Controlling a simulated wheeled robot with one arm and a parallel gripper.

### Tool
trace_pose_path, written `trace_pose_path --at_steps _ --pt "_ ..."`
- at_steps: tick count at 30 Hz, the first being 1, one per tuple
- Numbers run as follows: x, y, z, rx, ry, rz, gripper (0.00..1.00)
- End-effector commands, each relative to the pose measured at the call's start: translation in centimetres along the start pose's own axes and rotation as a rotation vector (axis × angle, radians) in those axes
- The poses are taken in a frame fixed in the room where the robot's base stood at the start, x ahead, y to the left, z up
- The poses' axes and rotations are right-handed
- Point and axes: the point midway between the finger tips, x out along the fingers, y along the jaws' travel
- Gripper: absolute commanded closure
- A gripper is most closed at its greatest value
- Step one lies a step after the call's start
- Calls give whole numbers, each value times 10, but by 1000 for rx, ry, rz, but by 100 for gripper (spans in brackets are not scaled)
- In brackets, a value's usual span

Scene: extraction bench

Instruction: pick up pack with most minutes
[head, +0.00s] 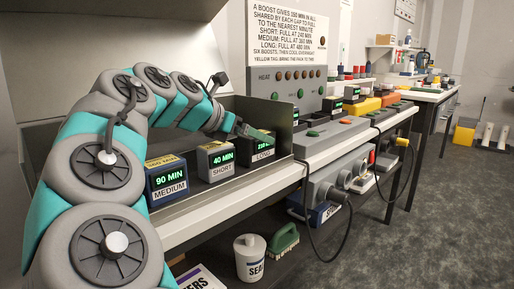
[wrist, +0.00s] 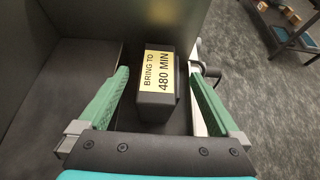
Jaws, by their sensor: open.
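Three packs stand in a row on the bench shelf in the head view. The blue MEDIUM pack (head: 166,180) reads 90 MIN. The grey SHORT pack (head: 217,162) reads 40 MIN. The black LONG pack (head: 258,152) shows a green figure that looks like 210 or 230, partly covered by my gripper (head: 250,134). In the wrist view the dark pack (wrist: 156,107) has a yellow top tag reading BRING TO 480 MIN. My gripper (wrist: 165,98) is open, with one green finger on each side of this pack and gaps visible.
A dark panel (head: 287,124) stands just right of the LONG pack. A grey boost unit with a HEAT label (head: 286,82) is behind. More packs and devices line the bench to the right. A SEAL tub (head: 249,257) and a green brush (head: 283,239) sit below.

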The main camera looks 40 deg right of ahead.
Motion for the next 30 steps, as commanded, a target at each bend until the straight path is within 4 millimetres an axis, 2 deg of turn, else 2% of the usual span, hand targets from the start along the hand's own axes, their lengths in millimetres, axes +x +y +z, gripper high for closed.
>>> trace_pose_path --at_steps 8,30 --pt "3 0 0 1 -1 1 1" --pt "2 0 0 1 -1 1 84"
